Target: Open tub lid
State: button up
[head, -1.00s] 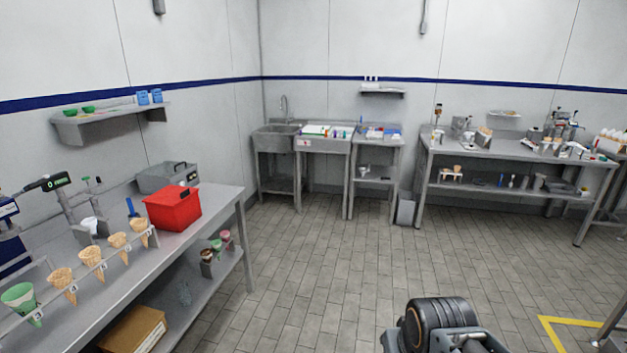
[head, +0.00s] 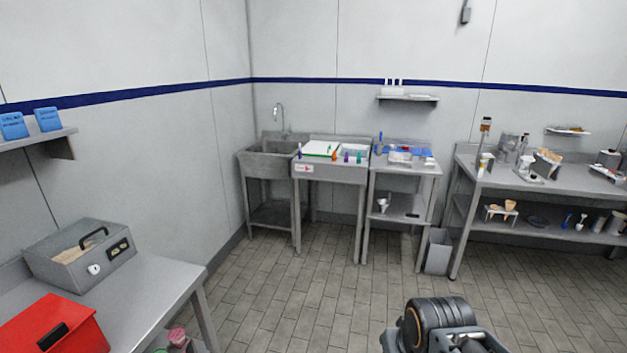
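No tub with a lid can be made out for certain. A grey metal box (head: 80,257) with a black handle on top stands on the left bench, with a white round dial on its front. A red box (head: 52,325) with a black front handle sits nearer on the same bench, cut by the bottom left edge. My arm shows at the bottom right as a dark rounded joint. My gripper's fingers are not in view.
The left bench (head: 165,285) ends near the lower left. A sink (head: 268,160), a basin unit (head: 330,172) and a small steel table (head: 405,168) line the back wall. A grey bin (head: 438,250) stands beside a long bench at right. The tiled floor (head: 335,290) between is clear.

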aim_at(319, 148)
jog(key=u, duration=0.05)
jog(key=i, duration=2.35)
jog(key=u, duration=0.2)
jog(key=i, duration=2.8)
jog(key=u, duration=0.1)
